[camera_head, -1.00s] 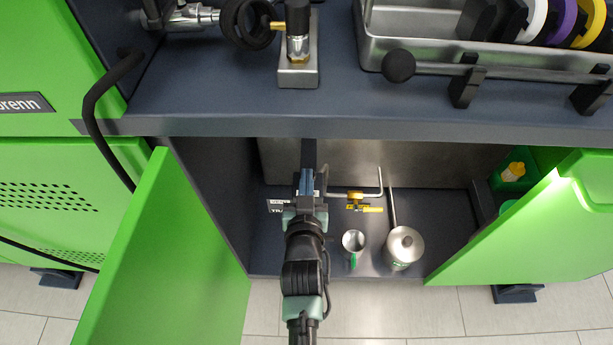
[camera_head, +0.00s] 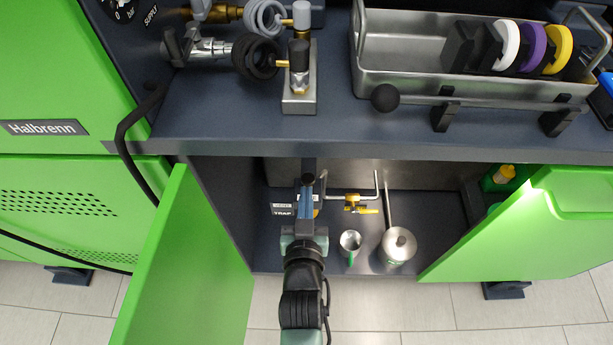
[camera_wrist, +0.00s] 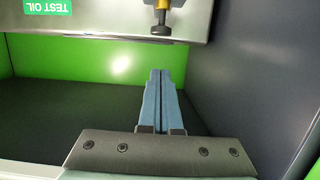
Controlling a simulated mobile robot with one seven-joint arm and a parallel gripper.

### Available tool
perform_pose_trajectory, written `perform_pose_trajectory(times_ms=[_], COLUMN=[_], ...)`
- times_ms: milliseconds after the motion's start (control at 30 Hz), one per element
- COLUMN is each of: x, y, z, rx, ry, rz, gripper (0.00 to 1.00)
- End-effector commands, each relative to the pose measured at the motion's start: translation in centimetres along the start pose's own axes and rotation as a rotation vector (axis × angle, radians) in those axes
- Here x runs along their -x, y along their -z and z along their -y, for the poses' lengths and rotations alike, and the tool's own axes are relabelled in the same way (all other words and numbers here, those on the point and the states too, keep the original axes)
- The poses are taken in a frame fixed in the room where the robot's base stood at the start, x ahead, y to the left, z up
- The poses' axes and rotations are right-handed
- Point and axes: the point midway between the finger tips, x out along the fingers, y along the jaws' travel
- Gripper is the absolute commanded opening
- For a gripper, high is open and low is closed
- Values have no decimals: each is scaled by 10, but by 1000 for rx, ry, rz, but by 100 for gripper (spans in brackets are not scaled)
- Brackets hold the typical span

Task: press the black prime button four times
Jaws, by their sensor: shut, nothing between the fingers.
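The black prime button (camera_wrist: 161,31) shows in the wrist view as a short dark cap on a yellow collar, at the edge of the steel tank (camera_wrist: 100,25). My gripper (camera_wrist: 160,72) is shut and empty, its two blue fingers together. The fingertips line up with the button sideways in that view, with a visible gap between them. In the head view my gripper (camera_head: 306,186) reaches into the open cabinet below the worktop. There a dark part shows just beyond the fingertips; I cannot tell whether it is the button.
Green cabinet doors (camera_head: 185,265) and (camera_head: 535,235) stand open on both sides. The worktop edge (camera_head: 400,150) is above.

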Motion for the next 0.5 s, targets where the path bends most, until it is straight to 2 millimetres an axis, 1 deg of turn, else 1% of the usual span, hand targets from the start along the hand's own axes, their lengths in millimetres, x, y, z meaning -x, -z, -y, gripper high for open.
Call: perform_pose_trajectory(times_ms=[33,200,333,500], x=[10,28,34,35], y=[2,1,1,1], z=[0,0,0,0], rx=[0,1,1,1], ry=[0,0,0,0], rz=[2,0,-1,-2], gripper=[0,0,0,0])
